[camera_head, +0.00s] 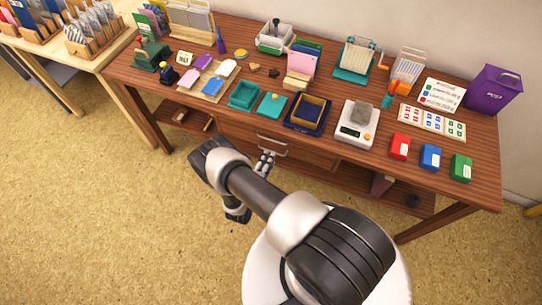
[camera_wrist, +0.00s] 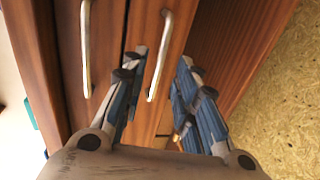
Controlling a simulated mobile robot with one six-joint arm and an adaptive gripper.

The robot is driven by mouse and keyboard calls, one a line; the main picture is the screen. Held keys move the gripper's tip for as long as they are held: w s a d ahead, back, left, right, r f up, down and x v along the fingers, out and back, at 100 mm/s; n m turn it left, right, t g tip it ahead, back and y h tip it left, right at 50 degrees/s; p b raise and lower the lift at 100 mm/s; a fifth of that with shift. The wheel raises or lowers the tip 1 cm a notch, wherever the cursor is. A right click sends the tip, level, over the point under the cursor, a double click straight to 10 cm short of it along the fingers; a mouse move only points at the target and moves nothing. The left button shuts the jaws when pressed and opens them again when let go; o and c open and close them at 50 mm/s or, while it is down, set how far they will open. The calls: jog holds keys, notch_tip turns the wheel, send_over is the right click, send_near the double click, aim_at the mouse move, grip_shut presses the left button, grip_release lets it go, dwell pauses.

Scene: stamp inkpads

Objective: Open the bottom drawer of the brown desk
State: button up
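The brown desk (camera_head: 222,97) has a drawer with a pale metal handle (camera_head: 272,148) in its front, just above my gripper (camera_head: 265,160) in the head view. The wrist view is turned sideways and shows two shut wooden drawers. The upper handle (camera_wrist: 86,50) is at left, and the bottom drawer's handle (camera_wrist: 160,55) is nearer the middle. My gripper (camera_wrist: 163,60) is open, with one finger on each side of the bottom handle. I cannot tell whether the fingers touch it or how deep it sits between them.
The desktop carries many stamping items, including a scale (camera_head: 357,124), a dark blue tray (camera_head: 291,125) and red, blue and green boxes (camera_head: 430,157). A lower shelf (camera_head: 385,196) runs under the desk. The carpet (camera_head: 110,215) in front is clear. A lighter table (camera_head: 105,65) stands at left.

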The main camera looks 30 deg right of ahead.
jog(key=x, duration=0.3)
jog(key=shift+w+d+f+b, duration=0.1)
jog(key=shift+w+d+b, duration=0.15)
jog(key=shift+d+b, duration=0.1)
jog(key=shift+c, duration=0.5)
grip_shut()
